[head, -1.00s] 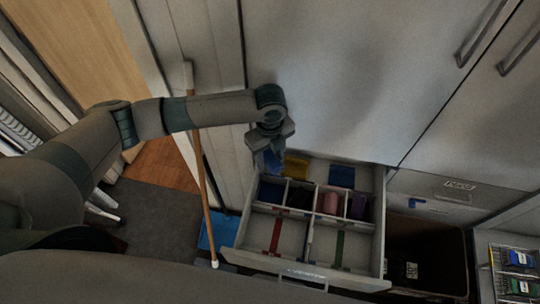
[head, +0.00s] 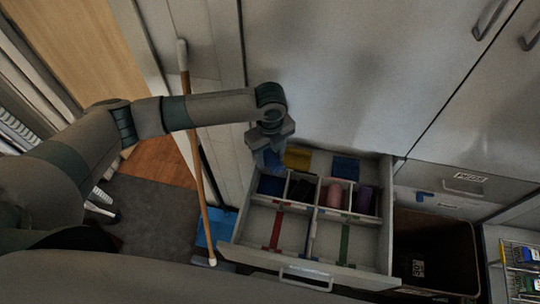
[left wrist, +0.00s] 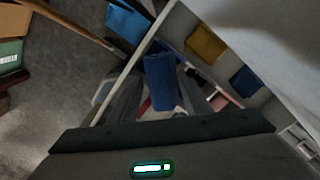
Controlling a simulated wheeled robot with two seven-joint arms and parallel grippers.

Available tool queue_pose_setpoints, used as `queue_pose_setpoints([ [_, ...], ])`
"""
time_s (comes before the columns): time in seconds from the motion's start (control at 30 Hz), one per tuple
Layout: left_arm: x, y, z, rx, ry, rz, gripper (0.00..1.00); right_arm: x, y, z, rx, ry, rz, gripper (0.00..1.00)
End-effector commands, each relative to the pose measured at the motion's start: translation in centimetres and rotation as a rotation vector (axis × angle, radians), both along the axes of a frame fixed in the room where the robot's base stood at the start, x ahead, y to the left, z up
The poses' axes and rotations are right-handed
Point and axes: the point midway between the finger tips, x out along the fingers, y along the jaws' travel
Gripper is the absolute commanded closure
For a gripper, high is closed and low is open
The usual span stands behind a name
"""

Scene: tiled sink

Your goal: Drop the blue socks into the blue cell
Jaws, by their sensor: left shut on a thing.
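The blue socks (left wrist: 160,82) are a blue bundle between my left gripper's fingers in the left wrist view. In the head view my left gripper (head: 268,156) is shut on them above the back left corner of the open drawer (head: 250,240). The drawer has several cells. At its back are a yellow patch (head: 297,157) and a blue patch (head: 345,167); both also show in the left wrist view, the blue one to the right (left wrist: 246,81). I cannot tell whether the blue patch marks the blue cell. My right gripper is not in view.
A row of small cells holds dark blue (head: 271,186), black (head: 302,190), pink (head: 334,196) and purple (head: 364,200) things. Front cells show red and green strips. A wooden-handled stick (head: 203,200) leans left of the drawer. An open bin (head: 435,255) stands right.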

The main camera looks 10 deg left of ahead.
Motion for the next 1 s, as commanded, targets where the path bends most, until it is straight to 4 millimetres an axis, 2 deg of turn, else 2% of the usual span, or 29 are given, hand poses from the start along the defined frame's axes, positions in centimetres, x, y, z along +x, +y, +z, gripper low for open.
queue_pose_setpoints([
  [0.3,0.0,0.0,0.0,0.0,0.0,0.0,0.78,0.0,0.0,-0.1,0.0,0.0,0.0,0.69],
  [0.33,0.0,0.0,0.0,0.0,0.0,0.0,0.51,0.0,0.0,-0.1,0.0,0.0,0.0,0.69],
  [0.4,0.0,0.0,0.0,0.0,0.0,0.0,0.34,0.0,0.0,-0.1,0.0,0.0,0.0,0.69],
  [0.77,0.0,0.0,0.0,0.0,0.0,0.0,0.34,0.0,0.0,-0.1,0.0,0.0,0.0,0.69],
  [1.0,0.1,0.0,1.5,-0.001,-0.001,0.0,0.34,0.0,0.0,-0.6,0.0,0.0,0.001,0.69],
])
